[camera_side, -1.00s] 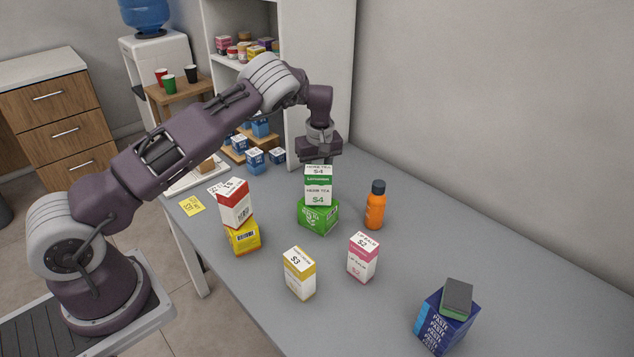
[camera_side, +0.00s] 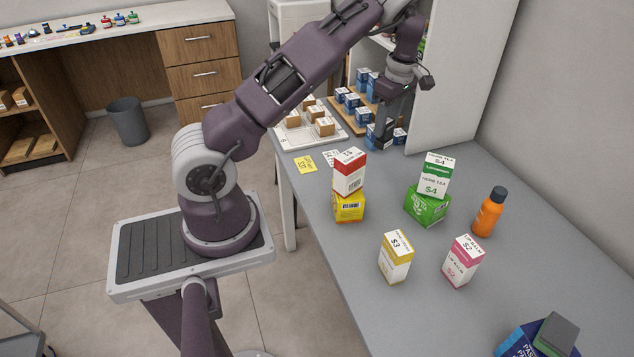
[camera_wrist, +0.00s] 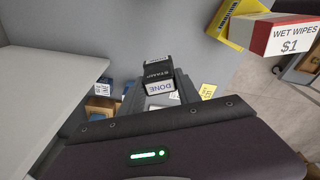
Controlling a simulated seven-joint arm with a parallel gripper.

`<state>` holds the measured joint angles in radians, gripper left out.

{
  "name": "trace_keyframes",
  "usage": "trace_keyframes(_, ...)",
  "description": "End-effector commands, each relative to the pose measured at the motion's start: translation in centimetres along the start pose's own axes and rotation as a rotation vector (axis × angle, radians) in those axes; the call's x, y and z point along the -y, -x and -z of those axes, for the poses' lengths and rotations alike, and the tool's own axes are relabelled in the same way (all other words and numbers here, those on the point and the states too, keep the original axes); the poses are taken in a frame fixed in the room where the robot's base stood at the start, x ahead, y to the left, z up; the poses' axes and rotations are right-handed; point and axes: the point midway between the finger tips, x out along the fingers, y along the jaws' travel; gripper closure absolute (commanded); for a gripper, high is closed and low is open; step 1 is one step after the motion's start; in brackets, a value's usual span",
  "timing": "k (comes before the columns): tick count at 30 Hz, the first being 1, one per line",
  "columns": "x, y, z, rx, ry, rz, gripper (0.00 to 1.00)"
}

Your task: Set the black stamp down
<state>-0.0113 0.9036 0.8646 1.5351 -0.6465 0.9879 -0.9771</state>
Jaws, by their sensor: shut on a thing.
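The black stamp (camera_wrist: 158,71) is in the wrist view, a dark block with "STAMP" on one face and a white "DONE" face below. My gripper (camera_wrist: 156,88) is shut on it, with the stamp at the fingertips. In the side view my gripper (camera_side: 384,142) points down at the back end of the grey counter (camera_side: 420,310), beside the blue boxes. The stamp is hard to make out there against the dark fingers. I cannot tell whether it touches the counter.
A white tray (camera_side: 296,143) with brown boxes and a wooden rack (camera_side: 357,121) with blue boxes stand close by. A yellow note (camera_side: 305,164) lies nearer the front edge. A red-white box (camera_side: 350,173) on a yellow box (camera_side: 349,207) and a herb tea box (camera_side: 434,176) stand nearer the camera.

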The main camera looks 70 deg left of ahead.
Motion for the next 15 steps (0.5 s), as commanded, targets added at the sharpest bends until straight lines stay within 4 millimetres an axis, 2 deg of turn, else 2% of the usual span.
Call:
trace_keyframes(1, 1.7, -0.1, 1.9, 0.002, 0.138, 0.016, 1.00)
trace_keyframes(3, 4.4, -0.3, 4.5, 0.001, 0.359, 0.041, 1.00)
trace_keyframes(6, 8.4, -0.6, 7.3, 0.000, 0.659, 0.076, 1.00)
trace_keyframes(10, 12.8, -1.0, 9.2, -0.003, 0.956, 0.115, 1.00)
trace_keyframes(12, 14.3, -1.1, 9.7, -0.005, 1.057, 0.129, 1.00)
trace_keyframes(15, 15.5, -1.7, 9.9, -0.008, 1.136, 0.142, 1.00)
